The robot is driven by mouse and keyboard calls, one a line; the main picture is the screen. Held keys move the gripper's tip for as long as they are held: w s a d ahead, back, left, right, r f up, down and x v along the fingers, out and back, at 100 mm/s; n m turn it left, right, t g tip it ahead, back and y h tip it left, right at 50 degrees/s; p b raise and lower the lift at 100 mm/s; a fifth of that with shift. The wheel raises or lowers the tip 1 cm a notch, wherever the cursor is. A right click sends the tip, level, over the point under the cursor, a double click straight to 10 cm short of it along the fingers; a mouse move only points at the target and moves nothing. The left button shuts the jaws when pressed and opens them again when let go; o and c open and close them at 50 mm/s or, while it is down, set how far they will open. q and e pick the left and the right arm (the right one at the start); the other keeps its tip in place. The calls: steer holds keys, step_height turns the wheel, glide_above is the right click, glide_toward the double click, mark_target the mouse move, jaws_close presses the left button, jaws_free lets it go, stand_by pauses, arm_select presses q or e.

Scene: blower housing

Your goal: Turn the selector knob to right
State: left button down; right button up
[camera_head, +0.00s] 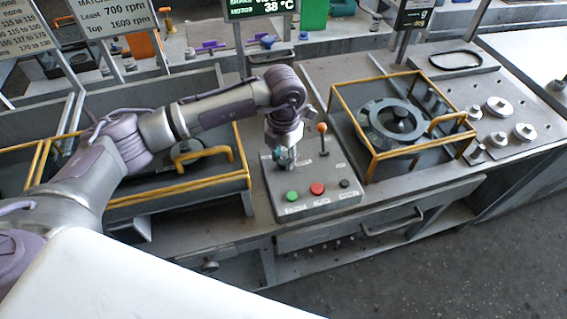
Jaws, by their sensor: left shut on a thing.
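A grey control panel (323,201) sits on the bench in the middle of the head view. It carries a green button (292,196), a red button (317,188), a small dark control (345,183) and a lever with an orange ball (322,128). My left gripper (287,160) reaches down from above at the panel's upper left and is shut on a small part there. That part is the selector knob as far as I can tell, mostly hidden by the fingers. Its turned position cannot be read. My right gripper is not in view.
A yellow-framed fixture (364,172) with a round housing (394,122) stands right of the panel. Another yellow-railed bay (190,186) lies to the left, under my arm. Several round metal parts lie at the far right. A drawer handle (393,222) projects below. Signs stand behind.

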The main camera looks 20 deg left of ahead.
mark_target(284, 160)
arm_select(q)
steer(key=m+b, duration=0.4)
steer(key=b, duration=0.1)
steer(key=shift+f, duration=0.2)
steer(key=shift+r+m+b, duration=0.2)
steer(key=shift+m+b, duration=1.1)
steer(key=shift+r, duration=0.1)
steer(key=c, duration=0.8)
jaws_free()
step_height(284, 160, up, 12)
steer(key=shift+f, duration=0.1)
